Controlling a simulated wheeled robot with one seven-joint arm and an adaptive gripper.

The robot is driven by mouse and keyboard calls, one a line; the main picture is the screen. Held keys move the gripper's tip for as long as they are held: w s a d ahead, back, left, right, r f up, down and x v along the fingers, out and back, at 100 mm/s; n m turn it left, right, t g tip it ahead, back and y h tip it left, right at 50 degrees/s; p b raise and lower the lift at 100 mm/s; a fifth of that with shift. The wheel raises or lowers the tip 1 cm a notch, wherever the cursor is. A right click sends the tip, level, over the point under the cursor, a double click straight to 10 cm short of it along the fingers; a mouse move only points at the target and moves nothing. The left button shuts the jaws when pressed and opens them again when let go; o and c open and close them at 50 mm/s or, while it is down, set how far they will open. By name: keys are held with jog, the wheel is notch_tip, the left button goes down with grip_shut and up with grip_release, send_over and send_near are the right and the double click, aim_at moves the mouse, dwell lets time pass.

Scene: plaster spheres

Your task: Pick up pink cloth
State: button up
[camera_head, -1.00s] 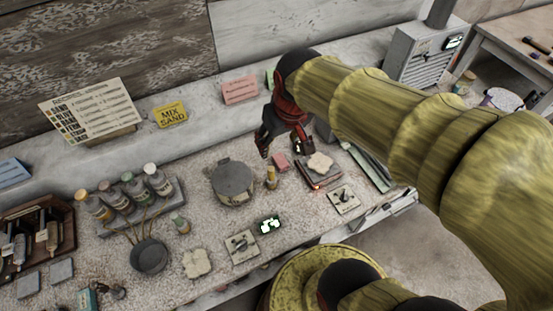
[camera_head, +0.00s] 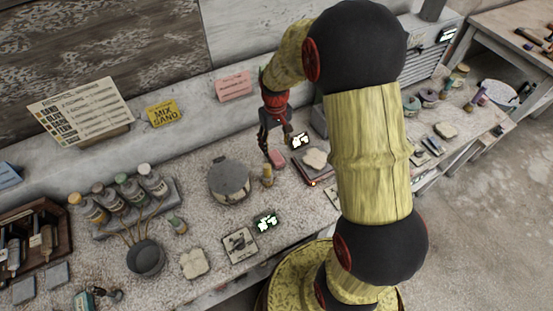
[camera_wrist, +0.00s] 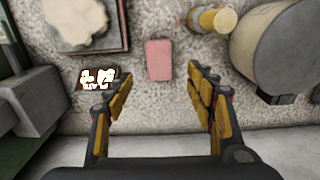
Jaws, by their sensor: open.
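The pink cloth (camera_head: 277,160) is a small flat rectangle on the speckled bench in the head view, just below my gripper (camera_head: 274,147). In the wrist view the pink cloth (camera_wrist: 158,60) lies flat, ahead of and between the two fingertips. My gripper (camera_wrist: 157,78) is open and empty, its fingers spread on either side of the cloth's line. It appears above the bench and apart from the cloth; the exact height is unclear.
A wall ledge runs behind the bench.

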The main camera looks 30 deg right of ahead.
aim_at(276, 157)
notch_tip(276, 157, down, 8)
jog(key=shift+s+d+r+b, duration=0.15)
jog(key=shift+r+b, duration=0.1)
jog(key=shift+b, duration=0.8)
jog(key=shift+r, duration=0.1)
jog(key=shift+c, duration=0.2)
jog(key=c, duration=1)
